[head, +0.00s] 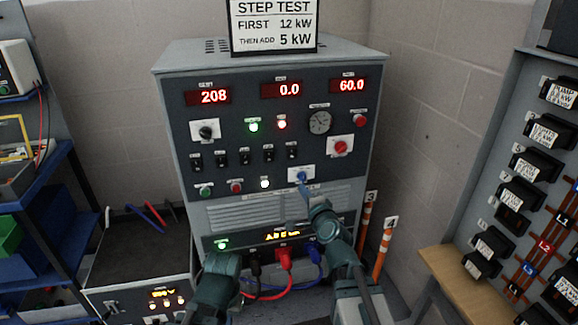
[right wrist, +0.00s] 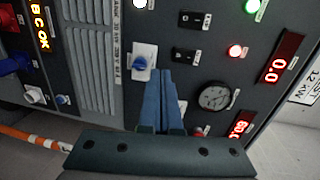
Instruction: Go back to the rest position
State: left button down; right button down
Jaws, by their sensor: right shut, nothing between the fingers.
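My right gripper (head: 304,187) reaches up to the front of the grey load bank cabinet (head: 262,120). Its blue fingers (right wrist: 168,85) are shut together with nothing between them. In the right wrist view the fingertips lie close beside a blue knob (right wrist: 142,63) on a white plate; whether they touch the panel I cannot tell. The knob also shows in the head view (head: 300,175), just above the fingertips. My left arm (head: 215,285) comes in at the bottom left of centre in the head view; its fingers do not show.
Red and blue plugs (head: 284,256) with cables sit low on the cabinet. Orange-striped posts (head: 383,250) stand to its right, with a breaker panel (head: 535,165) and wooden ledge (head: 470,285) beyond. A blue shelf (head: 40,200) and dark bench (head: 140,250) stand left.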

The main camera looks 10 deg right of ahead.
jog(key=s+a+f+n+g+y, duration=0.2)
jog(key=s+a+f+n+g, duration=0.2)
jog(key=a+f+n, duration=0.3)
jog(key=s+a+f+n+g+y, duration=0.2)
jog(key=s+a+f+n+g, duration=0.25)
jog(key=a, duration=0.45)
jog(key=s+d+f+n+g+h, duration=0.1)
jog(key=s+f+n+g+h, duration=0.3)
jog(key=s, duration=0.4)
jog(key=s+d+f+n+g+h, duration=0.1)
jog(key=s+f+n+g+h, duration=0.25)
jog(key=s, duration=0.55)
notch_tip(320, 180, up, 18)
jog(key=n+y+p, duration=0.1)
jog(key=p, duration=1.6)
jog(key=shift+n+g+p, duration=0.3)
jog(key=shift+f, duration=0.1)
